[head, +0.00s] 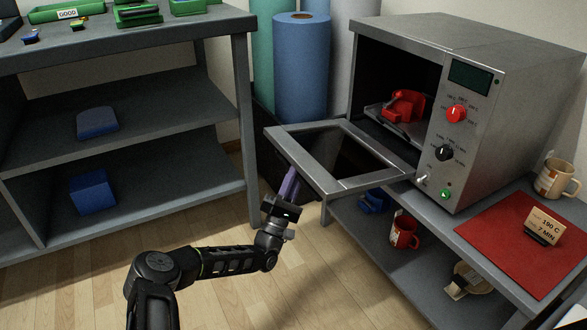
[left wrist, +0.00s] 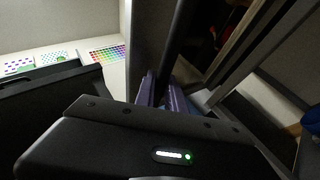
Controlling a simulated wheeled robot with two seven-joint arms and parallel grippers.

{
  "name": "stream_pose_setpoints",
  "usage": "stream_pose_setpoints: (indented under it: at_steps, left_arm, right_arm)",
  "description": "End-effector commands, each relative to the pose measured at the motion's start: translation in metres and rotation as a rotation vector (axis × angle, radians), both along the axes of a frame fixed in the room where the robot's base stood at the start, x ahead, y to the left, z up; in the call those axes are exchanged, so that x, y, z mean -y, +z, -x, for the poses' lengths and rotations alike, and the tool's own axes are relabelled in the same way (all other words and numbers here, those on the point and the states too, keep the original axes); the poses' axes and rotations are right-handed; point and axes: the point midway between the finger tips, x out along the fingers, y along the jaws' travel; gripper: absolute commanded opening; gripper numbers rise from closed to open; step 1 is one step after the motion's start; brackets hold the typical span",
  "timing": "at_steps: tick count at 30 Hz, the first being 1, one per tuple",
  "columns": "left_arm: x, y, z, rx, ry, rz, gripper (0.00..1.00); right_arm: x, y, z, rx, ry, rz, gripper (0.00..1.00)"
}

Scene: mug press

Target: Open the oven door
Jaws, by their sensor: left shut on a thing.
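The grey metal oven (head: 470,95) stands on a bench at the right, with a digital display and red and black knobs. Its framed window door (head: 365,184) is folded down and out from the front, close to level, so the cavity is exposed. A red mug press (head: 405,106) sits inside on a tray. My left gripper (head: 289,186), with purple fingers, is at the door's outer edge. In the left wrist view its fingers (left wrist: 163,92) are closed around a dark bar (left wrist: 178,45), the door handle. The head view hides the handle. My right gripper is not in view.
A red mat (head: 500,260) with a 190 C, 7 MIN card (head: 545,226) and a patterned mug (head: 557,178) are on the bench. A red mug (head: 404,232) is on the shelf below. Grey shelving (head: 170,130) stands left, with open floor between.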

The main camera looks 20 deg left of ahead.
Motion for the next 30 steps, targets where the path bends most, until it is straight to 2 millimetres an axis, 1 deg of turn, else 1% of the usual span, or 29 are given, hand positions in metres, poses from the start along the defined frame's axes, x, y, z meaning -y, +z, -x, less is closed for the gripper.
stream_pose_setpoints:
  at_steps: [1, 4, 17, 18, 26, 30]
  left_arm:
    - [0.0030, -0.0053, -0.0027, 0.009, -0.002, 0.009, 0.00]
    - [0.0032, -0.0108, -0.0041, 0.024, -0.003, 0.023, 0.00]
    - [0.0035, -0.0125, -0.0055, 0.036, -0.003, 0.031, 0.00]
    - [0.0036, -0.0124, -0.0055, 0.036, -0.003, 0.031, 0.15]
    - [0.0023, -0.0124, -0.0046, 0.038, -0.002, 0.032, 0.36]
    - [0.0014, -0.0124, -0.0043, 0.039, 0.000, 0.033, 0.36]
  right_arm:
    - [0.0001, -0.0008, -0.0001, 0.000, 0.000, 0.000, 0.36]
    - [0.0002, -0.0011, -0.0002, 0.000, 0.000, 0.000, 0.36]
    - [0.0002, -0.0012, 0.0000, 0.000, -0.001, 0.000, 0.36]
    - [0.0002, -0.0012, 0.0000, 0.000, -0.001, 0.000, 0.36]
    - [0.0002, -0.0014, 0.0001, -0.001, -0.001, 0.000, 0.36]
    - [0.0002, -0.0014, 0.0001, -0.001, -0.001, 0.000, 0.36]
